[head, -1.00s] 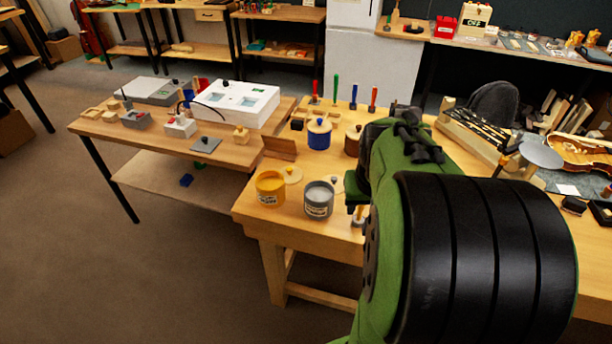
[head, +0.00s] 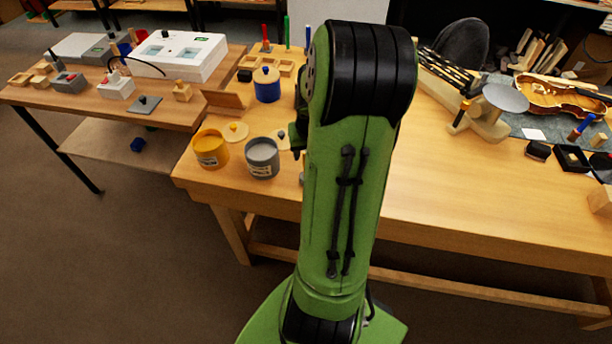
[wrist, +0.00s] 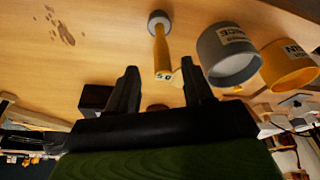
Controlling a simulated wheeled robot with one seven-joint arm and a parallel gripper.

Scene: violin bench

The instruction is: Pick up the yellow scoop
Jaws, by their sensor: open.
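The yellow scoop (wrist: 161,52) shows in the wrist view, with a yellow handle, a round grey end and a small tag reading about "5.0" near the handle's near end. My gripper (wrist: 159,66) is open, with its two dark fingers either side of the line of the handle. The handle's near end appears between or just beyond the fingertips; I cannot tell the exact depth. No contact is visible. In the head view my green arm hides the scoop almost entirely.
A grey tin (head: 262,160) and a yellow tin (head: 211,150) stand close beside the scoop at the bench's front left corner. A blue pot (head: 267,86) stands behind them. A violin (head: 560,97) lies at the far right.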

